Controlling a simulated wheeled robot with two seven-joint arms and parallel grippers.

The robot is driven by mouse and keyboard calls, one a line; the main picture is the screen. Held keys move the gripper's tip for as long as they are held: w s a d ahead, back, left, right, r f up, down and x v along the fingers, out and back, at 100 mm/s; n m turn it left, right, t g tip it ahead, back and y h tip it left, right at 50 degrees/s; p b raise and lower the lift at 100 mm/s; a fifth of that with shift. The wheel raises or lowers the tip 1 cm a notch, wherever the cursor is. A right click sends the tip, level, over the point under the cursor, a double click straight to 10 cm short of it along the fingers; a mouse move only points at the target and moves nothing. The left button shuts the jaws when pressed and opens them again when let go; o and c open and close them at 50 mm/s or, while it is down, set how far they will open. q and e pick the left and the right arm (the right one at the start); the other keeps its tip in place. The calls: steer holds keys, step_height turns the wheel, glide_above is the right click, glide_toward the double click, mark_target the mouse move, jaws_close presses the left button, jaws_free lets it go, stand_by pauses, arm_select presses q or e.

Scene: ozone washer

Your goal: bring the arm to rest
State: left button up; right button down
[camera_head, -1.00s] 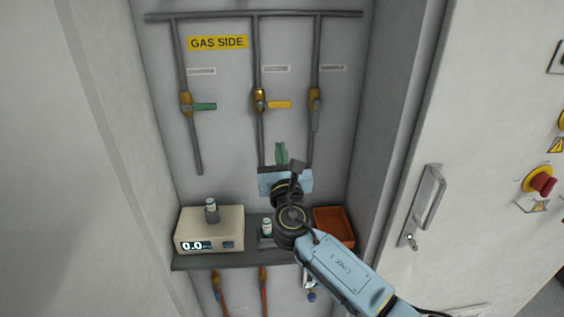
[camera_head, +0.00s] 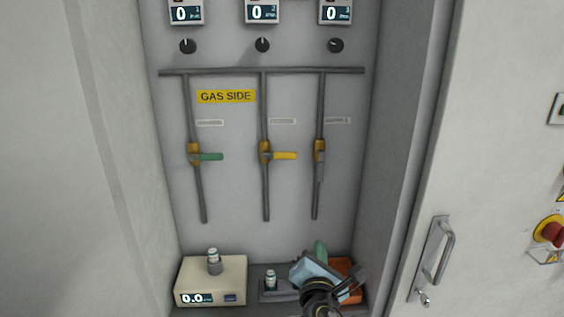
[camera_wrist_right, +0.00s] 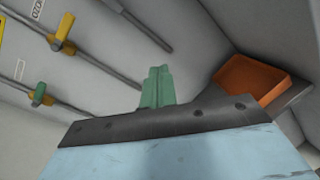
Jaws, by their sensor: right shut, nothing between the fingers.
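My right gripper (camera_head: 320,250) is at the lower right of the cabinet in the head view, above the shelf and in front of the orange bin. Its green fingers are together with nothing between them. In the right wrist view the green fingertips (camera_wrist_right: 157,86) point toward the grey back wall, clear of the pipes. My right wrist, light blue and black, hides part of the shelf and bin. My left gripper is not in view.
The shelf (camera_head: 259,311) holds a beige meter (camera_head: 211,282) reading 0.0 with a small vial on top, another vial (camera_head: 270,280) and an orange bin (camera_head: 345,267). Three valve pipes hang above, with green (camera_head: 210,157) and yellow (camera_head: 285,156) handles sideways. A cabinet door handle (camera_head: 437,257) is at right.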

steer(key=s+d+f+m+g, duration=0.4)
steer(key=s+d+f+m, duration=0.25)
steer(key=s+m, duration=0.2)
steer(key=s+d+f+m+g, duration=0.5)
steer(key=s+f+m, duration=0.2)
steer(key=s+m, duration=0.15)
steer(key=s+d+f+m+g+y, duration=0.15)
steer(key=s+m, duration=0.25)
steer(key=s, duration=0.5)
steer(key=s+d+m+g+y, duration=0.1)
steer(key=s+m+g, duration=0.25)
steer(key=s, duration=0.55)
step_height(320, 180, down, 29)
steer(key=s+g+b, duration=0.1)
steer(key=b, duration=0.4)
steer(key=s+d+f+b, duration=0.1)
steer(key=s+f+b, duration=0.1)
steer(key=s+f, duration=0.6)
steer(key=s+d+f+g+b, duration=0.1)
steer(key=s+f+b, duration=0.1)
steer(key=s+f, duration=0.7)
step_height(320, 180, down, 3)
steer(key=shift+d+f, duration=0.1)
steer(key=shift+d, duration=0.15)
steer(key=shift+s, duration=0.15)
